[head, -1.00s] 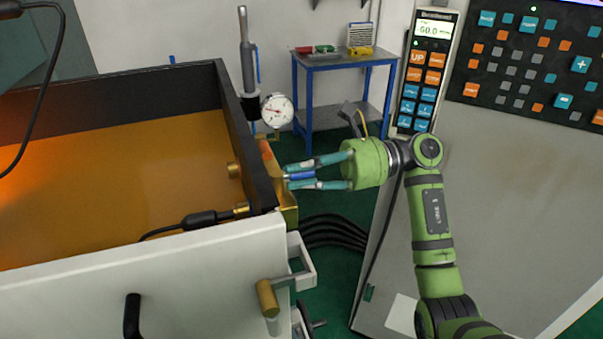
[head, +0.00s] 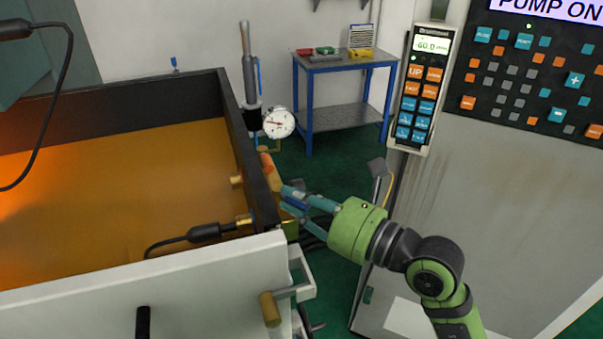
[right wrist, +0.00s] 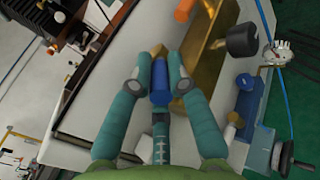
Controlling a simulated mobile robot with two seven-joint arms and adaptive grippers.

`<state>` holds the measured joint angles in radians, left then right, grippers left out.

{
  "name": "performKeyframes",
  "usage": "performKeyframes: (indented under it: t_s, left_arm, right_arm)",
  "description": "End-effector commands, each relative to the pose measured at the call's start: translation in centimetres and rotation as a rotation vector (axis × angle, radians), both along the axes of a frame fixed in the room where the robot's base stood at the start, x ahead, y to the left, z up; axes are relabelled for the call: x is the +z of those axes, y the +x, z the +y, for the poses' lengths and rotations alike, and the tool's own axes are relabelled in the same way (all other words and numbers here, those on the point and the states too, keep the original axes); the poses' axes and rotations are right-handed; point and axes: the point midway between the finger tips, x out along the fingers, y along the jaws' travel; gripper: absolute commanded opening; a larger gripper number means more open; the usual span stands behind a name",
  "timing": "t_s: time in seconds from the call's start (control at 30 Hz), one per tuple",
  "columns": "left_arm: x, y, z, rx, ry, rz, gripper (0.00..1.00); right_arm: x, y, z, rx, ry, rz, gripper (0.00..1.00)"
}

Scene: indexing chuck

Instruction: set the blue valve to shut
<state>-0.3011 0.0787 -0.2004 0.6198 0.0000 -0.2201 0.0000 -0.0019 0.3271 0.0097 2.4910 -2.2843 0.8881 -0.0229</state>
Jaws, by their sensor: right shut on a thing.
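The blue valve handle (head: 297,201) is at the outer right side of the amber tank, by its near right corner. My right gripper (head: 292,203) is shut on it, one teal finger on each side. In the right wrist view the blue handle (right wrist: 160,88) lies between the fingertips (right wrist: 158,84), with a brass part just beyond its tip. In the head view the handle slants down to the right, and the fingers hide part of it. The valve's markings cannot be read. My left gripper is not in view.
An orange handle (head: 266,165) sits close behind the fingers on the tank side. A dial gauge (head: 279,122) stands beyond it. The white front panel (head: 150,282) and a grey cabinet (head: 490,200) flank the arm. A blue bench (head: 345,88) stands at the back.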

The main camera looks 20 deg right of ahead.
Motion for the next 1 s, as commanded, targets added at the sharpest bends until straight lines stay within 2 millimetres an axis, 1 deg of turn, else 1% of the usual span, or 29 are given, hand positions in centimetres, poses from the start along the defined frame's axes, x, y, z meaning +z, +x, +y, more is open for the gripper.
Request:
performKeyframes:
  t_s: [0.03,0.2,0.3,0.6,1.0]
  left_arm:
    - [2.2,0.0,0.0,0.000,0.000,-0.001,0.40]
    - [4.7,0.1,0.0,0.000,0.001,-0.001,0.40]
    - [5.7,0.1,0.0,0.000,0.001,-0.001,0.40]
    - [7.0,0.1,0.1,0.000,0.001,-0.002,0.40]
    - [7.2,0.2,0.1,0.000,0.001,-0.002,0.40]
  right_arm:
    - [1.4,-0.2,0.2,-0.042,0.016,-0.003,0.00]
    - [1.2,-0.4,0.6,-0.174,0.013,-0.004,0.00]
    - [1.0,-0.5,0.8,-0.237,0.011,-0.006,0.00]
    - [0.7,-0.6,1.1,-0.352,0.004,-0.012,0.00]
    - [0.6,-0.6,1.2,-0.378,0.002,-0.019,0.00]
